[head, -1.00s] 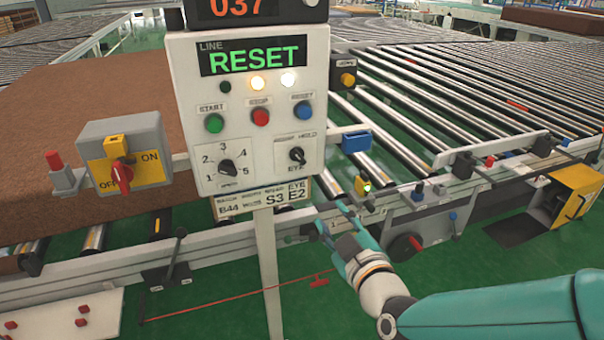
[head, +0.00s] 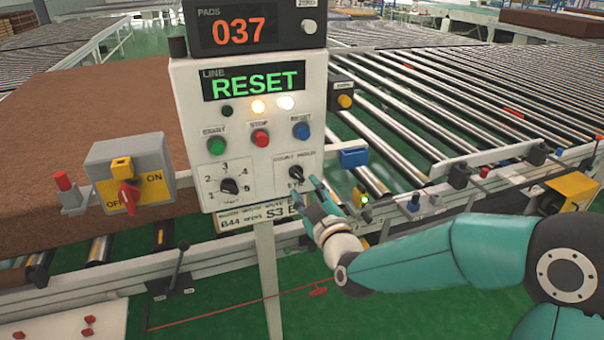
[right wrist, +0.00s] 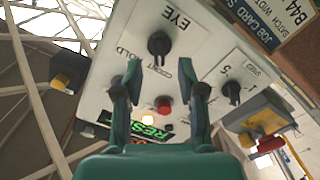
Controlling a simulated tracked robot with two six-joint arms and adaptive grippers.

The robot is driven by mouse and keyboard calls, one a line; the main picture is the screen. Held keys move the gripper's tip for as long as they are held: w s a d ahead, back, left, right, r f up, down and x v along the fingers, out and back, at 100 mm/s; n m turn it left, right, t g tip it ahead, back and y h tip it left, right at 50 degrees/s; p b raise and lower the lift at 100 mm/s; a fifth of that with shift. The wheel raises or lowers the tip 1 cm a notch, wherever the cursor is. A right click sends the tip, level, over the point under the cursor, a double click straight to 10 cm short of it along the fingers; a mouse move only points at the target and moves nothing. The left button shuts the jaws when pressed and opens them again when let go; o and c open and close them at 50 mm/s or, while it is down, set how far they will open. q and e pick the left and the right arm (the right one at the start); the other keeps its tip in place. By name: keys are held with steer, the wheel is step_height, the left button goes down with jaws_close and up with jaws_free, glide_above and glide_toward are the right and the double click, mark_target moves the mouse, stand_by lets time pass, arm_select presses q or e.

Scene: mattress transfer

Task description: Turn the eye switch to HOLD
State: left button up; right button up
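The black eye switch knob (head: 297,174) sits at the lower right of the white control panel (head: 260,110), under a small label. It also shows in the right wrist view (right wrist: 159,43). Part of its HOLD lettering shows beside it there. I cannot tell exactly where its pointer is set. My right gripper (head: 307,187) is just below and to the right of the knob in the head view, fingers toward the panel. In the right wrist view my right gripper (right wrist: 167,78) is open and empty, with the knob beyond its fingertips. My left gripper is not in view.
The speed dial (head: 229,186) is left of the eye switch. Green start (head: 216,146), red stop (head: 260,138) and blue reset (head: 302,131) buttons are above. An OFF/ON switch box (head: 130,180) stands left of the panel. A roller conveyor (head: 440,100) lies behind it.

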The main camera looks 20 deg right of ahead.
mark_target(300, 178)
steer(key=shift+w+p, duration=0.45)
steer(key=shift+w, duration=1.85)
jaws_close()
